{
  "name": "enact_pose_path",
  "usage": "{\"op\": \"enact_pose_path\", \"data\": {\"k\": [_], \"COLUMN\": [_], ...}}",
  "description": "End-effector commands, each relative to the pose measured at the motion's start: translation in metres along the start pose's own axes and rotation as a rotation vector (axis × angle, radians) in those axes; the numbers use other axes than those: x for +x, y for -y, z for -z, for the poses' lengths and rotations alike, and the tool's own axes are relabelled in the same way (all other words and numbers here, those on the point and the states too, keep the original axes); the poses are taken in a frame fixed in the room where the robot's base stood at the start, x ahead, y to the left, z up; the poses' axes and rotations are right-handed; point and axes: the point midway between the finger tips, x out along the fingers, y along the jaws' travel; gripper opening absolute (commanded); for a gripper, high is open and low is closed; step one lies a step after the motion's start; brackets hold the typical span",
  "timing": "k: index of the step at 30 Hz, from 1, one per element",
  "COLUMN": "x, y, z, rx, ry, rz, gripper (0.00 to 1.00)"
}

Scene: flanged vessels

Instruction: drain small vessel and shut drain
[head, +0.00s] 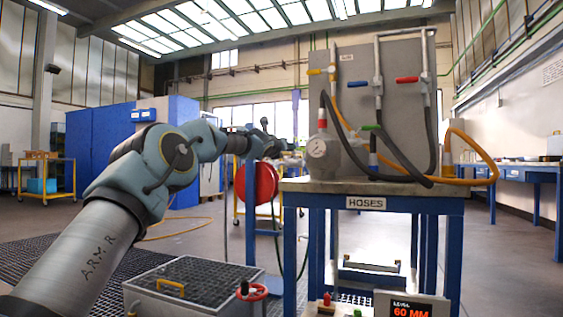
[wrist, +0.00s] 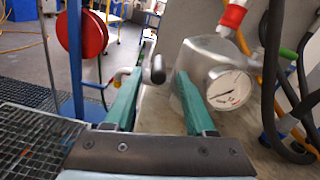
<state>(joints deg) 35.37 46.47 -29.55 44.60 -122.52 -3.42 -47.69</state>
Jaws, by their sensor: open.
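The small vessel (head: 343,156) is a grey metal body with a round white gauge (head: 317,148) and a red-topped fitting, on the bench. In the wrist view the vessel (wrist: 196,58) stands just right of the fingers, its gauge (wrist: 229,88) facing me. My gripper (wrist: 159,76) is open, its two green fingers apart. A display (head: 411,307) reads LEVEL 60 MM. In the head view my gripper (head: 268,146) is small beside the bench's left end.
The bench (head: 390,188), labelled HOSES, carries a grey panel (head: 352,85) with yellow, blue and red lever handles. Black and orange hoses loop close to the vessel's right. A red hose reel (head: 257,182) is behind; a grated box (head: 200,278) stands on the floor in front.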

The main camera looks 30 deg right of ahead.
Motion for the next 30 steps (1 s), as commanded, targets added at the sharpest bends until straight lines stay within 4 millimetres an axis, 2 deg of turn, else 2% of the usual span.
{"op": "enact_pose_path", "data": {"k": [3,10,30], "x": [-0.016,-0.033,-0.037], "y": [-0.001,-0.001,-0.003], "z": [0.004,0.002,0.001], "rx": [0.004,0.002,0.017], "ry": [0.0,-0.001,-0.004], "rz": [-0.001,-0.001,-0.003], "gripper": [0.56,0.56,0.56]}}
